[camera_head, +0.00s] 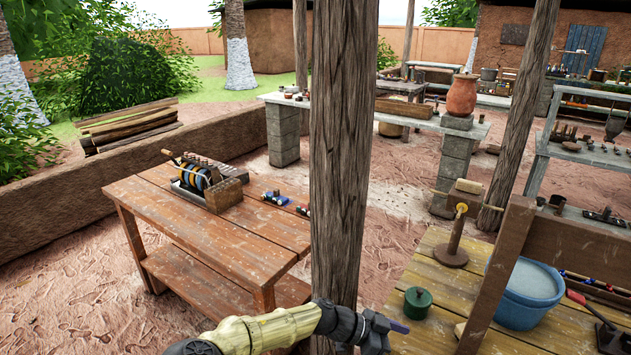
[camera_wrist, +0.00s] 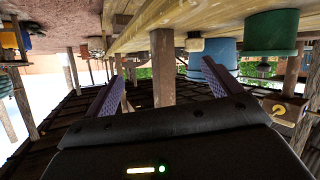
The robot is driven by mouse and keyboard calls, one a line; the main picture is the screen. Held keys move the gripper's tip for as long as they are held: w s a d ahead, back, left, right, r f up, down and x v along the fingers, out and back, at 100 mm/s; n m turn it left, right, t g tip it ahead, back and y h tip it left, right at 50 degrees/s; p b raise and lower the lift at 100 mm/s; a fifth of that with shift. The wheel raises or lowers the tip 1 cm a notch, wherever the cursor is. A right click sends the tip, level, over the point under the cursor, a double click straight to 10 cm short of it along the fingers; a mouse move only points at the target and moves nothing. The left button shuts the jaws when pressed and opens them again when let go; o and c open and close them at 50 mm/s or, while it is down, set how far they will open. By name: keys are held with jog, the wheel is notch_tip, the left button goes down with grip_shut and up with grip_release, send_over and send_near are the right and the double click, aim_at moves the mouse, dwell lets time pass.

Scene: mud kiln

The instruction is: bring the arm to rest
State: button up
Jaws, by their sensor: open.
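My arm comes in at the bottom of the head view, and my gripper (camera_head: 396,328) points right, low in front of the wooden post. In the wrist view my gripper (camera_wrist: 162,70) shows two purple fingers spread wide apart, with nothing between them but background. The wrist picture is upside down, with the ground and table at the top. The gripper is beside the left edge of the yellowish plank table (camera_head: 440,265). It holds nothing. Whether it touches the table is hard to tell.
A thick wooden post (camera_head: 340,150) stands close behind my arm. The plank table holds a green lidded pot (camera_head: 417,302), a wooden stand (camera_head: 455,240) and a blue bucket (camera_head: 528,294). A reddish wooden table (camera_head: 225,235) stands left. Open dirt lies at lower left.

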jog(key=s+n+g+y+p, duration=0.2)
jog(key=s+n+y+p, duration=0.2)
jog(key=s+n+y, duration=0.3)
jog(key=s+a+r+n+t+y+p, duration=0.2)
jog(key=r+n, duration=0.3)
jog(key=r, duration=0.3)
jog(key=s+a+r+n+t+y+p, duration=0.2)
jog(key=r+n+t+y, duration=0.2)
jog(key=r, duration=0.5)
jog(key=shift+s+a+r+n+p, duration=0.2)
jog(key=shift+r+n+p, duration=0.1)
jog(key=shift+n, duration=0.3)
